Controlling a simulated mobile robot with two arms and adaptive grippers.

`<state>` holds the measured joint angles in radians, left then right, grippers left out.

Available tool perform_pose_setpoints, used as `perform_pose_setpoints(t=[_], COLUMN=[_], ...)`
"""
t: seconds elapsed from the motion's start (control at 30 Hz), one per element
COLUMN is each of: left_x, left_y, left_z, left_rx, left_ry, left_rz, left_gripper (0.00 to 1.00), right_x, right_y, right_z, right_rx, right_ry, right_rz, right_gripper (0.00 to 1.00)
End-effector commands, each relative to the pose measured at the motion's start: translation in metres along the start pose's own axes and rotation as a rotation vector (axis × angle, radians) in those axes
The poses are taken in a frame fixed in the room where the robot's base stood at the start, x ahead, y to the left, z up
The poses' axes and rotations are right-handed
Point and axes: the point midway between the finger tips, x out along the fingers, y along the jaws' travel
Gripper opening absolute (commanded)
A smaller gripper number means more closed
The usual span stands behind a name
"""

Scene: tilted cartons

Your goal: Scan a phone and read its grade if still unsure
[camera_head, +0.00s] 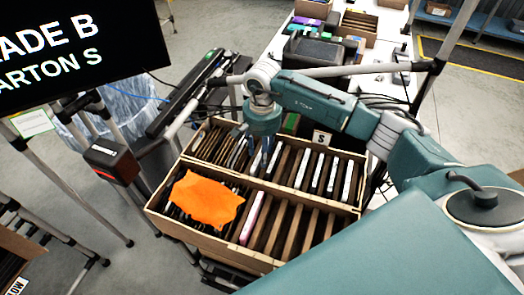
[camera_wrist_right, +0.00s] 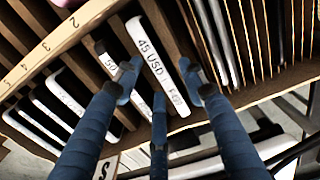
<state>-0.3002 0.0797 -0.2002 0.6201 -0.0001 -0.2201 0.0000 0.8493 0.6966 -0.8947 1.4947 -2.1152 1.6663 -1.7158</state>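My right gripper (camera_head: 258,158) reaches down into the back row of a slotted carton (camera_head: 290,183). In the right wrist view its blue fingers (camera_wrist_right: 163,82) stand around a white-edged phone (camera_wrist_right: 155,62) labelled "45 USD" with further blurred text. Two fingertips lie close beside the phone's edges; whether they press on it I cannot tell. The phone stands in its slot row beside other phones. A dark scanner-like box (camera_head: 112,155) with a red stripe is on a stand at left. A monitor (camera_head: 75,48) shows the cut-off text "ADE B" and "ARTON S". My left gripper is out of view.
An orange sheet (camera_head: 205,200) covers part of the carton's front row. A small "S" sign (camera_head: 322,139) stands at the carton's back edge. A dark conveyor-like rail (camera_head: 185,93) runs behind left. A white table (camera_head: 345,50) with bins lies behind my arm.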

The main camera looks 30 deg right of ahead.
Motion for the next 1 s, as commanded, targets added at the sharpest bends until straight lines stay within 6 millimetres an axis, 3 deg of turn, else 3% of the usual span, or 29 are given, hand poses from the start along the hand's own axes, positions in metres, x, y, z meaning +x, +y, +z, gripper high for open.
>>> perform_pose_setpoints(t=[0.23, 0.6, 0.87, 1.0], left_x=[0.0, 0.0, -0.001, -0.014], left_y=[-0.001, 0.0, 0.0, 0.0], left_z=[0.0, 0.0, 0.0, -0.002], left_rx=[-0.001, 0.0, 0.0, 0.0], left_ry=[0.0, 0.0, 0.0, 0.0], left_rz=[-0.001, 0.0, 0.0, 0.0], left_gripper=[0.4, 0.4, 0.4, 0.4], right_x=[-0.015, -0.091, -0.121, -0.145], right_y=[0.0, -0.001, 0.0, 0.0], right_z=[-0.001, -0.001, 0.0, -0.001], right_rx=[-0.001, 0.0, 0.0, 0.0], right_ry=[0.002, 0.004, 0.001, 0.003], right_rz=[-0.001, -0.002, -0.001, -0.001], right_gripper=[0.41, 0.41, 0.41, 0.41])
